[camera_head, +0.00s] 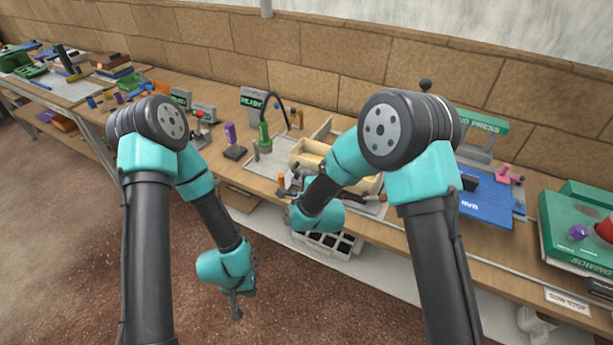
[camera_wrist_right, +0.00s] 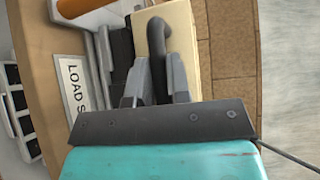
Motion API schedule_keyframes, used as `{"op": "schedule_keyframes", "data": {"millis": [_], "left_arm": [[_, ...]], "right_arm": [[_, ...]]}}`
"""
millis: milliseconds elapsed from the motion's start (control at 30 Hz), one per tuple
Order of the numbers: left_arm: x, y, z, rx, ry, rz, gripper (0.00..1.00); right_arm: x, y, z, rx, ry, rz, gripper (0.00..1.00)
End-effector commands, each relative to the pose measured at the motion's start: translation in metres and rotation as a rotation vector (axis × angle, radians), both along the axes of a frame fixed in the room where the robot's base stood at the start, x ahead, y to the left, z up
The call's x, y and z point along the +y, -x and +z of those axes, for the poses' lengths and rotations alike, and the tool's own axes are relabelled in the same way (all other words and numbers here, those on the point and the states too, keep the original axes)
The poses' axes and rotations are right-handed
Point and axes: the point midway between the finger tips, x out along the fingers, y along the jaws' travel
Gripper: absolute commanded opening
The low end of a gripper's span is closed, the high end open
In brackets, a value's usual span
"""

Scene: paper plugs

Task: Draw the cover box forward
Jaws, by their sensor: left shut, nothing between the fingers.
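A cream box (camera_head: 305,157), which I take to be the cover box, sits on the workbench near the middle of the head view. My right arm hides part of it. In the right wrist view the cream box (camera_wrist_right: 183,25) has a dark bent handle (camera_wrist_right: 157,42). My right gripper (camera_wrist_right: 156,75) has a finger on each side of this handle; whether they press on it is unclear. In the head view the right fingers are hard to make out. My left gripper (camera_head: 236,303) is shut and empty, hanging low in front of the bench, apart from the box.
A black-slotted crate (camera_head: 330,243) stands below the bench edge. A purple-topped stand (camera_head: 231,140) and a green post (camera_head: 264,135) are left of the box. A blue board (camera_head: 487,203) and a green press (camera_head: 484,128) are to the right. A brick wall closes the back.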

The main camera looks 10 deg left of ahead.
Motion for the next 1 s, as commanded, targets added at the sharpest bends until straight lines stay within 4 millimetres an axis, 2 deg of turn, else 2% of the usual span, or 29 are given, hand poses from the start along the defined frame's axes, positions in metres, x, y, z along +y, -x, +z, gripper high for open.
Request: {"op": "schedule_keyframes", "data": {"millis": [33, 267, 667, 867, 1000], "left_arm": [[0.000, 0.000, 0.000, 0.000, 0.000, 0.000, 0.00], [0.000, 0.000, 0.000, 0.000, 0.000, 0.000, 0.00], [0.000, 0.000, 0.000, 0.000, 0.000, 0.000, 0.00], [0.000, 0.000, 0.000, 0.000, 0.000, 0.000, 0.00], [0.000, 0.000, 0.000, 0.000, 0.000, 0.000, 0.00]], "right_arm": [[0.000, 0.000, 0.000, 0.000, 0.000, -0.001, 0.22], [0.000, 0.000, 0.000, 0.000, 0.000, 0.000, 0.42], [-0.003, 0.007, 0.001, 0.001, 0.000, 0.001, 0.42], [-0.014, 0.030, 0.005, 0.001, 0.002, 0.001, 0.42], [-0.025, 0.054, 0.008, 0.001, 0.002, 0.001, 0.42]]}}
